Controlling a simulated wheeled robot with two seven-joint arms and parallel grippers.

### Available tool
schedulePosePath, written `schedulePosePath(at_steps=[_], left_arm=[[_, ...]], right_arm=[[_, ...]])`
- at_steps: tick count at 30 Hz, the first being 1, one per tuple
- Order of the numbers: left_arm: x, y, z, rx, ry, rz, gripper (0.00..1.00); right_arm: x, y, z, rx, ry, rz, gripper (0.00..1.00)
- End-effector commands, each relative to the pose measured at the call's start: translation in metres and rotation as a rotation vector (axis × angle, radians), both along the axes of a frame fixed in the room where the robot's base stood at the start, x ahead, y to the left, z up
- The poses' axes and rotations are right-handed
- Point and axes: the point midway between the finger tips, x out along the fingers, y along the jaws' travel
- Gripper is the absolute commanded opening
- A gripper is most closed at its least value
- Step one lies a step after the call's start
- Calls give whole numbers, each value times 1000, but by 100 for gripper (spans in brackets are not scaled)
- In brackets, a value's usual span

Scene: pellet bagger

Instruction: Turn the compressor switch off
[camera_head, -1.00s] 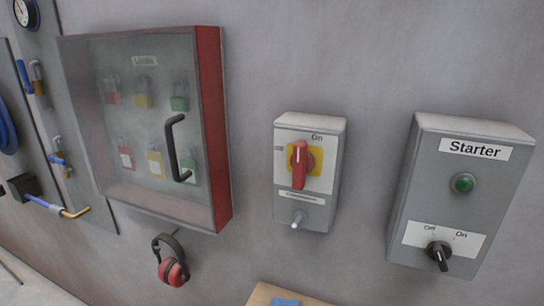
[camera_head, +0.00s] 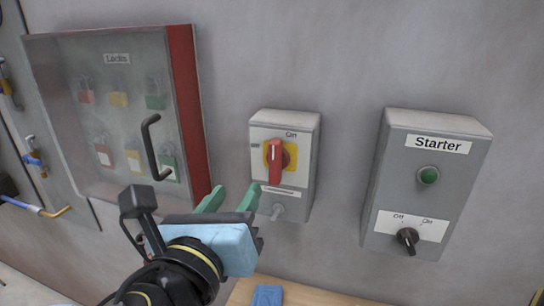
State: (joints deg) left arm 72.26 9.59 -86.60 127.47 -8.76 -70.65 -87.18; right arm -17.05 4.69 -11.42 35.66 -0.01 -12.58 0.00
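The compressor switch is a grey wall box (camera_head: 309,150) in the middle of the head view. Its red handle (camera_head: 275,160) sits on a yellow plate and stands upright, with "On" printed above and a smaller mark at the left. The label below the handle is too small to read. My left gripper (camera_head: 230,197) is in front of the wall, below and left of the red handle. Its two green fingers are apart with nothing between them, and it does not appear to touch the handle. My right gripper is not in view.
A grey Starter box (camera_head: 375,190) with a green lamp (camera_head: 428,175) and black knob (camera_head: 408,238) is at the right. A lock cabinet (camera_head: 196,110) with a black handle (camera_head: 152,150) is at the left. A wooden surface (camera_head: 300,297) with a blue item (camera_head: 267,295) lies below.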

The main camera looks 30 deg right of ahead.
Motion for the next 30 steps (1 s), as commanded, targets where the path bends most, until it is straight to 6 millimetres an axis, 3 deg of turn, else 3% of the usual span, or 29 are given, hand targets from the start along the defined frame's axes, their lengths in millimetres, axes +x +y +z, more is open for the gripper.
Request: schedulePosePath(at_steps=[3,8,30], left_arm=[[-29,6,9,106,-140,-45,40],[-40,8,10,160,-205,-63,40],[35,-80,11,158,-203,-62,40]], right_arm=[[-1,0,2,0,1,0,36],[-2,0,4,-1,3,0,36],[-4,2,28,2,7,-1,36]])
